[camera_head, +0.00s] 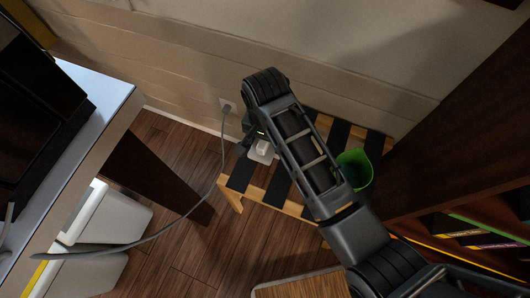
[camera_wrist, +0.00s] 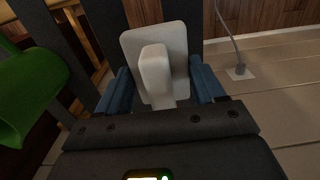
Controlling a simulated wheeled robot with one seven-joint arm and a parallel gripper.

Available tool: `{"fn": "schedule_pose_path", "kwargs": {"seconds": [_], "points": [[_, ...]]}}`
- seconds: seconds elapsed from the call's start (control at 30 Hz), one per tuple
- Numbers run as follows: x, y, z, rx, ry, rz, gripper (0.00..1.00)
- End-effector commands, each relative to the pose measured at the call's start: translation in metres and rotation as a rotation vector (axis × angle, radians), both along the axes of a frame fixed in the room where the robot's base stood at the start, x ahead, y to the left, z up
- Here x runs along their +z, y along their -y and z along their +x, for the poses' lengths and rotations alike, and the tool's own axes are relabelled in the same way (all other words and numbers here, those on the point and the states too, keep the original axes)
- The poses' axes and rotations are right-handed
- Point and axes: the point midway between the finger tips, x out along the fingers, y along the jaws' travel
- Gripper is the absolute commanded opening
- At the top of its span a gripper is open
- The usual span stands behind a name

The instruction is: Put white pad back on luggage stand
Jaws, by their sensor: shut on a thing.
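The white pad (camera_wrist: 180,42) is a pale rounded plate with a raised block on it, seen between the blue fingers of my gripper (camera_wrist: 160,82) in the wrist view. My gripper is shut on it. In the head view the pad (camera_head: 262,152) shows small and partly hidden below my wrist. The luggage stand (camera_head: 278,187) is a wooden frame with black straps, standing by the wall, and my arm hides its middle. The pad is over the stand's left part. I cannot tell whether it touches the straps.
A green cup (camera_head: 357,168) is at the stand's right part, close to my arm. A grey cable (camera_head: 223,140) runs from a wall socket (camera_head: 228,106) down left of the stand. A desk (camera_head: 106,92) is at left, dark shelving (camera_head: 465,165) at right. Wood floor (camera_head: 205,250) is open in front.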

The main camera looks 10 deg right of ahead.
Motion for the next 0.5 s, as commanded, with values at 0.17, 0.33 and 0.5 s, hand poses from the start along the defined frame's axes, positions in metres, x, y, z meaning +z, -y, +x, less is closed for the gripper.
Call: {"fn": "schedule_pose_path", "kwargs": {"seconds": [0.17, 0.33, 0.5], "points": [[-0.028, 0.000, 0.000, 0.000, 0.000, -0.001, 0.44], [-0.038, 0.000, 0.000, 0.001, 0.001, -0.002, 0.44], [-0.061, 0.000, 0.000, 0.001, 0.001, -0.002, 0.44]]}}
